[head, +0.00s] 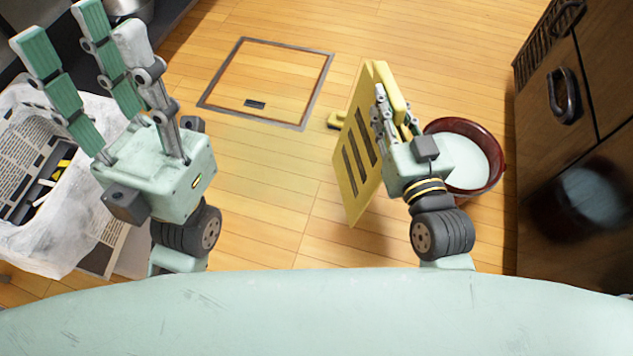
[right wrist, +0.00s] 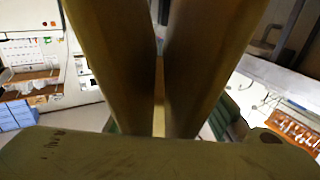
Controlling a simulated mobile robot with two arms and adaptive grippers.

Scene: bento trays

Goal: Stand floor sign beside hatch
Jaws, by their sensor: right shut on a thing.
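The yellow floor sign (head: 357,165) is in my right gripper (head: 393,108), right of the hatch in the head view. It is tilted, its slotted panel facing left; whether it touches the floor I cannot tell. The gripper is shut on the sign's upper part. In the right wrist view the sign's panels (right wrist: 115,60) fill the middle and hide most of the fingers. The floor hatch (head: 268,82) is a closed wooden square with a grey frame and a dark handle. My left gripper (head: 85,42) is open and empty, left of the hatch.
A red bucket (head: 498,165) with pale contents stands right of the sign. Wooden cabinets (head: 590,75) line the right. A bin with a white liner (head: 50,255) and newspaper stands at left. Floor around the hatch is clear.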

